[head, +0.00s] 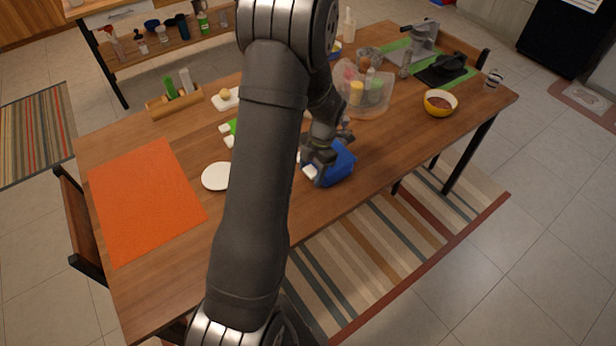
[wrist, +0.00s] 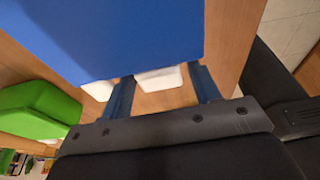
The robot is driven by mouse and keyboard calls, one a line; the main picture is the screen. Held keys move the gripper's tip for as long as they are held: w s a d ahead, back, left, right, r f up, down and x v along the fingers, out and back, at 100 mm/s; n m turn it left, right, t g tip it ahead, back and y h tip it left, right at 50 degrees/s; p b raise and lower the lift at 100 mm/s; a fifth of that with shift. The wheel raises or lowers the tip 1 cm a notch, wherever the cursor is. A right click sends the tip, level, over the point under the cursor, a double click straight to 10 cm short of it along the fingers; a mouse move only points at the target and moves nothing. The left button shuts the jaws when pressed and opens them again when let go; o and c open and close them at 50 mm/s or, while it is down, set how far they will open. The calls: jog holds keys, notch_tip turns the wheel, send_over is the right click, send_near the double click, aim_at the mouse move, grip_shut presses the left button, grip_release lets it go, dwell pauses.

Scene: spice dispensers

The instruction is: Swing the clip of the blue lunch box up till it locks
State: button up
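The blue lunch box (head: 338,168) sits near the front edge of the wooden table, partly covered by my gripper (head: 318,158) in the head view. In the wrist view the blue lunch box (wrist: 120,35) fills the upper part. A white clip (wrist: 158,78) shows at its lower edge, between my gripper's fingertips (wrist: 160,82). A second white piece (wrist: 98,90) is left of the left finger. The two fingers are apart, with bare wood showing between them. Contact between the fingers and the clip cannot be told. A white clip (head: 309,171) also shows in the head view.
A green box (wrist: 38,108) is close by on the left in the wrist view. A white plate (head: 215,176) and an orange mat (head: 145,200) lie left. A clear bin (head: 362,90) stands behind, and a yellow bowl (head: 440,102) is at right. The front table edge is near.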

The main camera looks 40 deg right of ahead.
aim_at(315, 169)
jog(key=shift+r, duration=0.1)
jog(key=shift+a+v, duration=0.15)
jog(key=shift+v, duration=2.05)
jog(key=shift+a+v, duration=0.15)
jog(key=shift+v, duration=2)
jog(key=shift+r, duration=0.1)
jog(key=x, duration=0.8)
jog(key=shift+d+f, duration=0.2)
jog(key=shift+f, duration=0.25)
